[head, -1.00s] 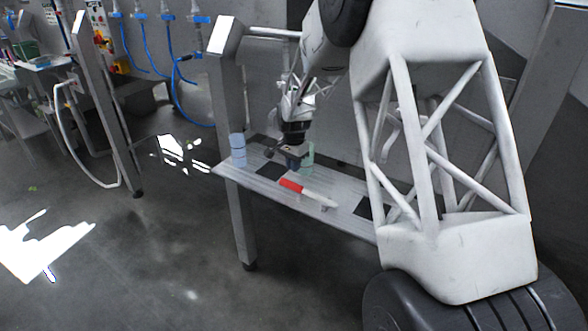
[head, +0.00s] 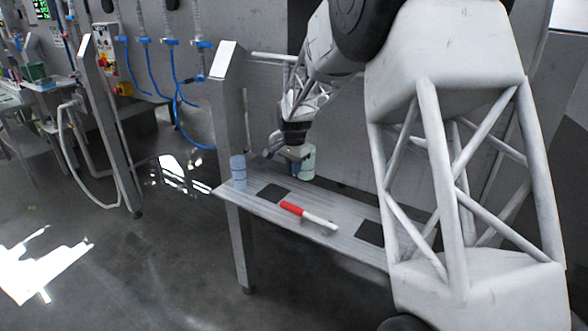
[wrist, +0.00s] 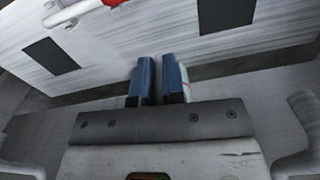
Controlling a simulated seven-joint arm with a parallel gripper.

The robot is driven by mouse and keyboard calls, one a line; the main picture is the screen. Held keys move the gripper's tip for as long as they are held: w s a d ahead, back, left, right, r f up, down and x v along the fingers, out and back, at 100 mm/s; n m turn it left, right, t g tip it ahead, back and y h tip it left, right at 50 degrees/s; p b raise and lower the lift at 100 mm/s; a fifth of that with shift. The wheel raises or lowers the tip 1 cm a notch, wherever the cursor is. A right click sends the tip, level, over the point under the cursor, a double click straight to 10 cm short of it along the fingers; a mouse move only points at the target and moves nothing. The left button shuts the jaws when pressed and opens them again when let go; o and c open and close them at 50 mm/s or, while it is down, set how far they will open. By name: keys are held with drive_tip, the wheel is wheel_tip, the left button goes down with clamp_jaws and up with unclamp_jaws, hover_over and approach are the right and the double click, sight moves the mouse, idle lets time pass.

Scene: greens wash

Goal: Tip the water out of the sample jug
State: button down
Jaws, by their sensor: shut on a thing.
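A pale green jug (head: 308,164) is at the far side of the metal bench (head: 262,210) in the head view, looking about upright. My gripper (head: 297,156) is shut on it from the left. In the wrist view my gripper's two blue fingertips (wrist: 158,72) are close together, with a thin pale green strip of the jug (wrist: 186,84) beside the right one. I cannot see any water in the jug. A blue cup-like container (head: 238,172) stands at the bench's left end.
A red and white handled tool (head: 308,216) lies near the bench's front edge. Dark square pads (head: 272,191) (head: 369,233) are on the bench top, left and right of the tool. A metal post (head: 232,120) rises by the left end. Blue hoses (head: 180,85) hang on the wall behind.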

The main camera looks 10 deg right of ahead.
drive_tip(key=shift+a+f, duration=0.1)
drive_tip(key=a+f+n, duration=0.4)
drive_tip(key=a+f, duration=0.1)
drive_tip(key=w+a+f+n, duration=0.1)
drive_tip(key=a+f+n, duration=0.1)
drive_tip(key=a, duration=0.1)
drive_tip(key=shift+w+f, duration=0.1)
drive_tip(key=shift+f, duration=0.2)
drive_tip(key=shift+a+f+h, duration=0.1)
drive_tip(key=shift+h, duration=0.3)
idle(0.3)
drive_tip(key=shift+a+f+h, duration=0.1)
drive_tip(key=shift+f+h, duration=0.15)
drive_tip(key=shift+h, duration=0.65)
drive_tip(key=shift+f+h, duration=0.25)
drive_tip(key=shift+h, duration=0.65)
drive_tip(key=h, duration=0.2)
drive_tip(key=f+h, duration=0.1)
drive_tip(key=h, duration=0.1)
drive_tip(key=shift+d+f+t+h, duration=0.15)
drive_tip(key=shift+h, duration=0.45)
drive_tip(key=shift+d+f+t+h, duration=0.1)
drive_tip(key=shift+f+t+h, duration=0.05)
drive_tip(key=shift+h, duration=0.45)
drive_tip(key=shift+d+f+h, duration=0.15)
drive_tip(key=shift+h, duration=0.7)
drive_tip(key=shift+d+f+h, duration=0.15)
drive_tip(key=shift+h, duration=0.7)
